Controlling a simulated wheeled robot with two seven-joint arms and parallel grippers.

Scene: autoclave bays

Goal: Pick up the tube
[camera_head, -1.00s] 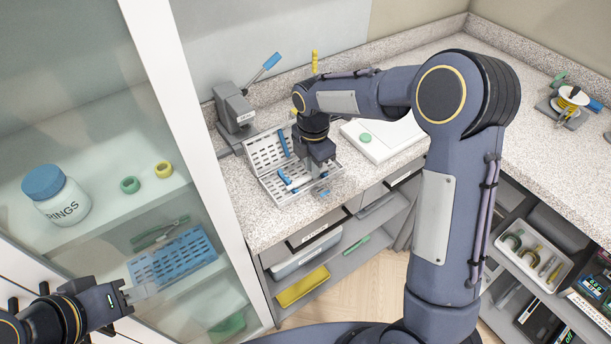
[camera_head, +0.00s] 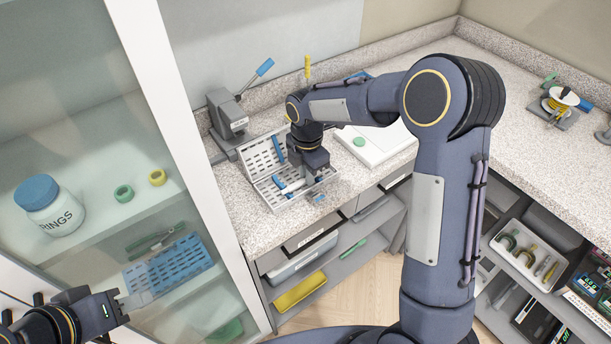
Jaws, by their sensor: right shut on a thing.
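A perforated metal tray (camera_head: 262,153) with its lid raised stands open on the speckled counter. A pale tube with a blue end (camera_head: 292,187) is in the tray's lower half, under my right gripper (camera_head: 304,184). The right gripper points down and is shut on the tube; its fingertips are partly hidden by its own body. I cannot tell whether the tube still touches the tray floor. My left gripper (camera_head: 133,300) is at the lower left in front of the glass cabinet; its finger gap is unclear.
A grey press with a blue lever (camera_head: 229,118) stands behind the tray. A blue rack (camera_head: 170,262) and a labelled jar (camera_head: 48,203) are in the cabinet. Shelves with bins sit below the counter.

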